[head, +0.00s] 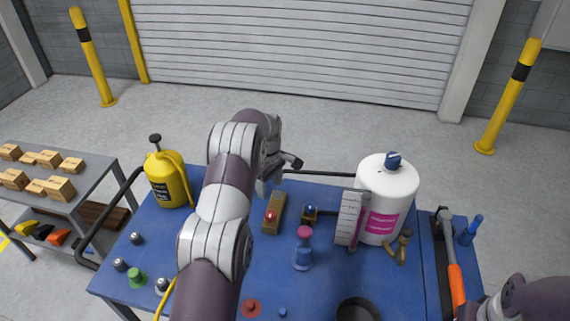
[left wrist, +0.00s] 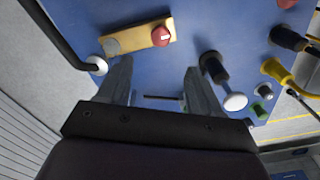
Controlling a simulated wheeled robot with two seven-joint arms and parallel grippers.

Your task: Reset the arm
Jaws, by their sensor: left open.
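My left arm (head: 218,208) reaches up from the bottom of the head view over the blue table (head: 335,285). Its gripper (head: 268,186) is near the table's far edge, partly hidden by the wrist. In the left wrist view the two fingers of this gripper (left wrist: 158,78) are spread apart, with nothing between them but blue surface. A tan block with a red button (head: 275,213) is close to the gripper; it also shows in the left wrist view (left wrist: 122,40), beyond the fingertips. Part of my right arm (head: 535,300) shows at the bottom right; its gripper is out of view.
A yellow canister (head: 167,182) stands on the table's left. A white tank with a pink label (head: 388,195) stands on the right, beside an orange-handled tool (head: 456,285). Several small knobs and a blue post with a pink top (head: 303,250) are around. A shelf with boxes (head: 72,205) is left.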

